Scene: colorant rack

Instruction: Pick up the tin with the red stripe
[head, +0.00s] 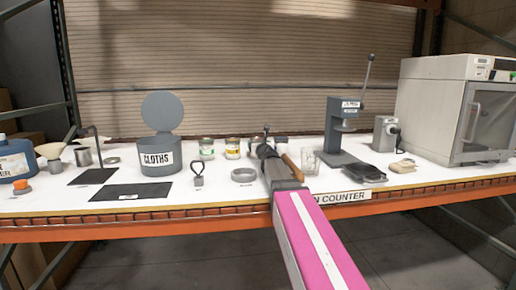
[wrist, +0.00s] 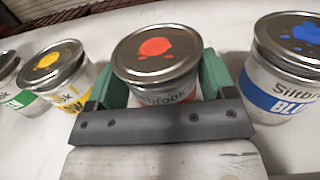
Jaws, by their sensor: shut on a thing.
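The tin with the red stripe (wrist: 165,92) has a silver lid with red splashes. It stands upright between the green finger pads of my gripper (wrist: 163,82) in the wrist view. The gripper is shut on it, with a pad against each side. The dark gripper bar hides the tin's lower part, and I cannot tell whether its base touches the counter. In the head view my arm and gripper (head: 265,139) reach over the counter and mostly hide this tin.
The yellow tin (wrist: 65,78) and green tin (wrist: 12,85) stand to the left, the blue tin (wrist: 280,80) close on the right. On the counter, a grey cloths can (head: 157,165), a glass (head: 310,161) and a lever press (head: 341,135) stand nearby.

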